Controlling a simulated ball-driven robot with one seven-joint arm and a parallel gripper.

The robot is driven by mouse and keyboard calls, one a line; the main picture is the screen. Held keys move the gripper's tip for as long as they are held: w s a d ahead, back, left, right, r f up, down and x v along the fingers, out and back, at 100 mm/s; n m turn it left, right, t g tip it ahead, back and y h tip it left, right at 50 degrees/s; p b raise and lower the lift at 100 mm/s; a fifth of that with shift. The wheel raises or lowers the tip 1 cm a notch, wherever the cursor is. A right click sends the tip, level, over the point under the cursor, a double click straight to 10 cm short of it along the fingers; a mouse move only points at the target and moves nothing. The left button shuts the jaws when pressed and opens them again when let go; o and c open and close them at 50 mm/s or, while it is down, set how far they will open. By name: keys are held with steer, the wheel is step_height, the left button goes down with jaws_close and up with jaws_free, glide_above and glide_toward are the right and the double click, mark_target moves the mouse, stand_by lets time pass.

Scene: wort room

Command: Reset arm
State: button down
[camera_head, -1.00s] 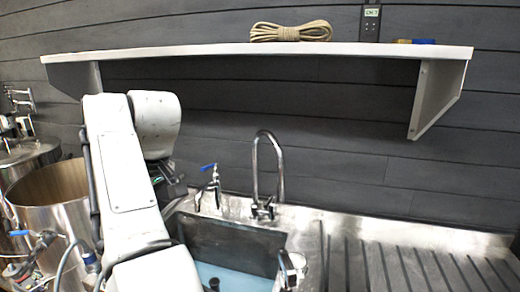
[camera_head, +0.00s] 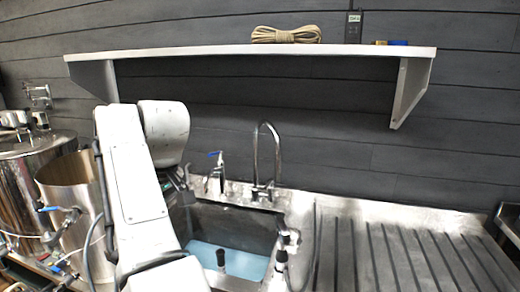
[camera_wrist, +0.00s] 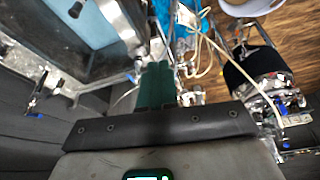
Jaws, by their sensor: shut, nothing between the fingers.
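My white arm stands at the left of the head view, in front of the steel vessels and the sink's left edge. My gripper (camera_wrist: 155,85) shows in the wrist view as green fingers, shut and empty, beyond a dark bar. In the head view the hand is mostly hidden behind my arm, near the sink's left rim. In the wrist view the sink, with pale blue in its bottom, lies at upper left, beside the fingers.
The sink (camera_head: 235,218) holds blue water, with a tall faucet (camera_head: 278,150) behind it. A ribbed steel drainboard (camera_head: 400,255) is bare at right. A white shelf (camera_head: 250,51) above carries coiled rope (camera_head: 286,35). Steel vessels (camera_head: 68,175) stand at left.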

steer(key=w+d+f+m+h, duration=0.1)
steer(key=d+f+m, duration=0.2)
steer(key=d+f, duration=1.25)
steer(key=s+d+f+m+h, duration=0.15)
steer(key=s+d+f, duration=0.25)
steer(key=d+f, duration=0.4)
steer(key=s+d+f+m, duration=0.3)
steer(key=s+d+f, duration=0.2)
steer(key=d+f, duration=0.3)
steer(key=s+d+f+m, duration=0.1)
steer(key=s+d+f, duration=0.1)
steer(key=s+d, duration=0.4)
steer(key=s+d+f+m, duration=0.2)
steer(key=s+d+f, duration=0.1)
steer(key=s+d, duration=0.35)
steer(key=s+d+m+h, duration=0.1)
steer(key=s+d+m, duration=0.2)
steer(key=s, duration=1.7)
steer(key=shift+s+d+r+g, duration=0.15)
steer(key=shift+d+r+g, duration=0.2)
steer(key=shift+d, duration=0.85)
